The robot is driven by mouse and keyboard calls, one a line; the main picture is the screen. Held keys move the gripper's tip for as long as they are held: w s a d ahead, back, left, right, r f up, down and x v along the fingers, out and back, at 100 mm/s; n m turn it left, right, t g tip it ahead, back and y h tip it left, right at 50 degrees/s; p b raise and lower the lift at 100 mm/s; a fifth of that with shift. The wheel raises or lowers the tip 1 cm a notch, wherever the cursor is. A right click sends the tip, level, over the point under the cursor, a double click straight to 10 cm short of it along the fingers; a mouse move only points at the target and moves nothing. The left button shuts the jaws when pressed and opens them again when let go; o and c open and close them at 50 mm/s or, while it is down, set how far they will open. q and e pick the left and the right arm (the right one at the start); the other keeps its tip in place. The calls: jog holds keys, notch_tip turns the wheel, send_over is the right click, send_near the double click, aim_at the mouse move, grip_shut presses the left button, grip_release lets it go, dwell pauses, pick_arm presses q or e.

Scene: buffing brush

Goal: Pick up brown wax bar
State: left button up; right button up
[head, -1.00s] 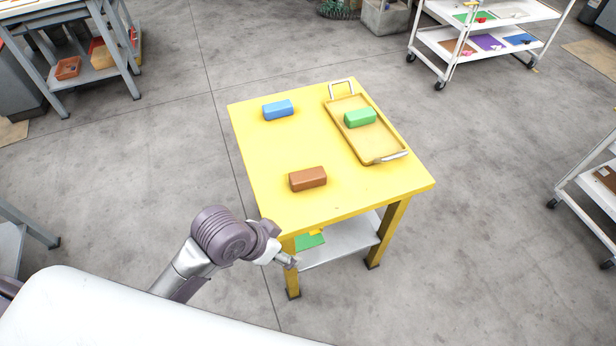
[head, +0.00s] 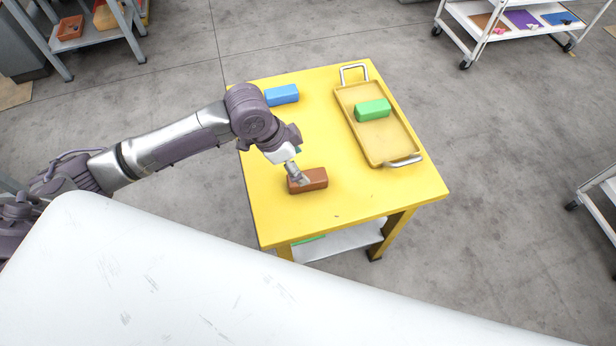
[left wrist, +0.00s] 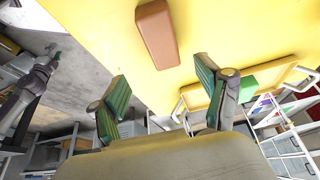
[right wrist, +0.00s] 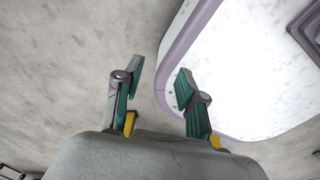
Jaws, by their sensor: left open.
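The brown wax bar (head: 314,180) lies on the yellow table near its front left part in the head view. It also shows at the top of the left wrist view (left wrist: 157,33), ahead of the fingers and apart from them. My left gripper (head: 299,181) is over the bar's left end in the head view, and its fingers hide a little of the bar. In the left wrist view (left wrist: 160,85) the two green-padded fingers are spread with nothing between them. My right gripper (right wrist: 157,85) is open and empty in the right wrist view, with grey floor behind it.
The yellow table (head: 270,215) also carries a blue bar (head: 284,95) at the back left and a tray (head: 385,150) on the right with a green bar (head: 373,110) in it. White shelf carts (head: 465,35) stand beyond. The table's front right is clear.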

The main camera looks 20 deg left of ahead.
aim_at(312, 176)
pick_arm(q)
jog(key=x, duration=0.3)
jog(key=shift+w+a, duration=0.1)
jog(key=shift+w, duration=0.1)
jog(key=shift+x, duration=0.95)
jog(key=x, duration=0.2)
jog(key=shift+w+f, duration=0.1)
jog(key=shift+f, duration=0.25)
jog(key=shift+w+d+f, duration=0.1)
jog(key=shift+d+f, duration=0.15)
jog(key=shift+f, duration=0.25)
jog(key=c, duration=1.3)
jog(key=shift+c, duration=0.2)
pick_arm(e)
jog(key=shift+w, duration=0.95)
